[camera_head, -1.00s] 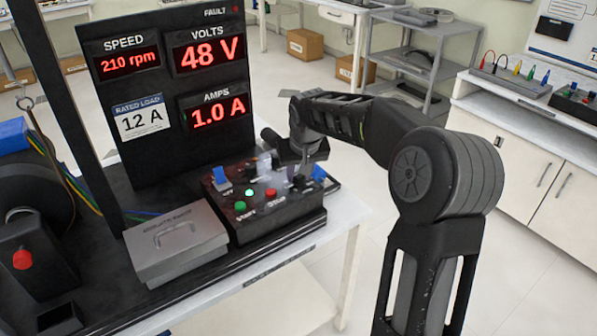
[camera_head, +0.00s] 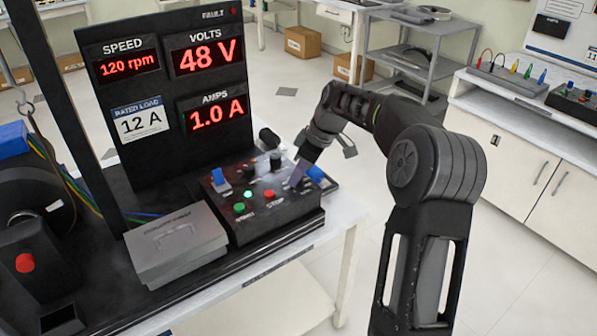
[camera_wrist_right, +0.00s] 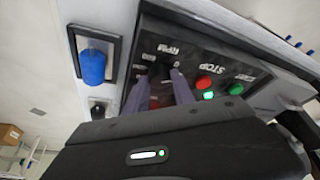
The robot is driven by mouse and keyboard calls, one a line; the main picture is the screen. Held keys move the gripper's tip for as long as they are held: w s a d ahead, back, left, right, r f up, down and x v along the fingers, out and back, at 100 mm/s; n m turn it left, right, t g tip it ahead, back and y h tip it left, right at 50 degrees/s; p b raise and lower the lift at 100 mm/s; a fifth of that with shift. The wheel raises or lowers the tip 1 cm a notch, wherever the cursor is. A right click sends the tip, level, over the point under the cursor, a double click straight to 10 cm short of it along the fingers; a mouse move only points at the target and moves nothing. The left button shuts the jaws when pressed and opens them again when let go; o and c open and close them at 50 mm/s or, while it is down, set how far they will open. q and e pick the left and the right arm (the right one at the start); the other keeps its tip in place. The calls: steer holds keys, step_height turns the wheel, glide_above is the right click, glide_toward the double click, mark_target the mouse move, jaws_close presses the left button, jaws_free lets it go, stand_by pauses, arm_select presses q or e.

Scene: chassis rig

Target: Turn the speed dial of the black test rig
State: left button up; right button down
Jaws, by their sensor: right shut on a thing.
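The black test rig has a sloped control box (camera_head: 275,205) in front of a tall display panel (camera_head: 150,85). The speed display (camera_head: 128,67) reads 120 rpm. My right gripper (camera_head: 296,180) reaches down onto the right part of the control box. In the right wrist view its two fingers (camera_wrist_right: 160,80) are shut around the dark speed dial (camera_wrist_right: 160,70), next to the RPM lettering. The dial is mostly hidden by the fingers, and in the head view I cannot make it out. My left gripper is not in view.
A black knob (camera_head: 275,160), a blue switch (camera_head: 220,178), a green button (camera_head: 239,208) and a red button (camera_head: 269,195) are close by on the box. A blue part (camera_head: 316,173) stands just right of my fingers. A grey lidded box (camera_head: 175,243) sits to the left.

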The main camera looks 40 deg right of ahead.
mark_target(310, 185)
steer(key=shift+n+g+y+p, duration=0.3)
steer(key=shift+n+g, duration=0.1)
steer(key=shift+n, duration=0.8)
steer(key=shift+d, duration=0.1)
steer(key=c, duration=1.1)
jaws_free()
steer(key=shift+v, duration=3.9)
steer(key=shift+f, duration=0.1)
